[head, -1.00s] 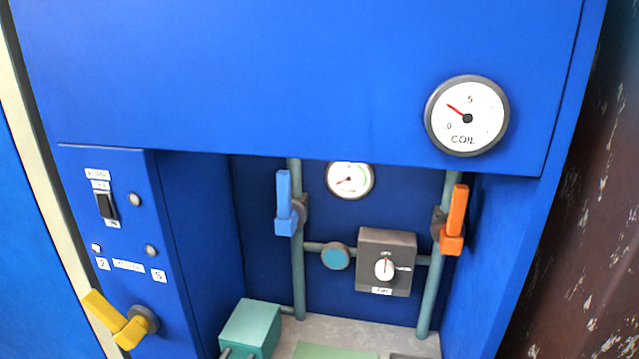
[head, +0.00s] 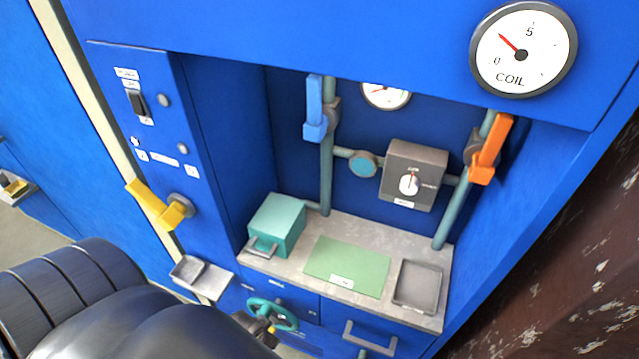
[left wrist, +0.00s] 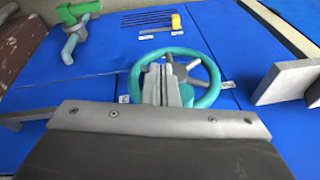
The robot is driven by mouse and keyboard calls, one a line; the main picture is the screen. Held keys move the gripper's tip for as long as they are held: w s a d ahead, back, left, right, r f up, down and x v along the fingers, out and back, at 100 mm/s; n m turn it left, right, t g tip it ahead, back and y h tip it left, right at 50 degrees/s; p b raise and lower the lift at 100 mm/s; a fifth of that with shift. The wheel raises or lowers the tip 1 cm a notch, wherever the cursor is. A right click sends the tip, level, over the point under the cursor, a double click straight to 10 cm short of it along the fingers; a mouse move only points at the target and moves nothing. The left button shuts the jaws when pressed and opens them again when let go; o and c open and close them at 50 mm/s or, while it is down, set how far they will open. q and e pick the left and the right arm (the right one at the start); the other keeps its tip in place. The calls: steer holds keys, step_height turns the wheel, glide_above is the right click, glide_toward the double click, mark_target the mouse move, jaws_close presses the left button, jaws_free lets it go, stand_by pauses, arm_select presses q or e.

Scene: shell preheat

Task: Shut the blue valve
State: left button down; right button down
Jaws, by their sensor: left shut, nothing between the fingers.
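The blue valve has a blue lever (head: 314,108) on the left upright pipe (head: 326,170) inside the recess, in the head view. The lever stands upright, along the pipe. My left arm reaches in from the lower left in the head view, well below the lever. In the left wrist view my left gripper (left wrist: 163,85) is shut and empty, its fingers overlapping a teal handwheel (left wrist: 208,58). I cannot tell whether they touch it. The handwheel also shows in the head view (head: 284,309). My right gripper is in neither view.
An orange lever (head: 490,150) is on the right pipe, with a grey switch box (head: 413,175) between the pipes. A teal box (head: 277,225), green mat (head: 347,265) and grey tray (head: 418,285) occupy the shelf. A yellow lever (head: 155,205) juts out at left.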

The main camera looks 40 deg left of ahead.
arm_select(q)
steer(key=w+a+r+m+t+p, duration=0.1)
steer(key=w+r, duration=0.1)
steer(key=r, duration=0.7)
steer(key=w+r+m+t+p, duration=0.1)
steer(key=w+r+p, duration=0.15)
steer(key=r, duration=0.65)
steer(key=m+t+h, duration=0.3)
steer(key=m+t, duration=1)
steer(key=m, duration=0.5)
glide_toward(315, 109)
steer(key=d+r, duration=0.1)
steer(key=d, duration=0.4)
steer(key=shift+d+r+p, duration=0.15)
steer(key=shift+r+p, duration=0.05)
steer(key=shift+p, duration=0.15)
steer(key=w+d+p, duration=0.1)
steer(key=w+p, duration=0.1)
steer(key=w, duration=0.8)
steer(key=a+p, duration=0.1)
steer(key=a, duration=0.1)
steer(key=s+a+p, duration=0.1)
steer(key=a, duration=0.1)
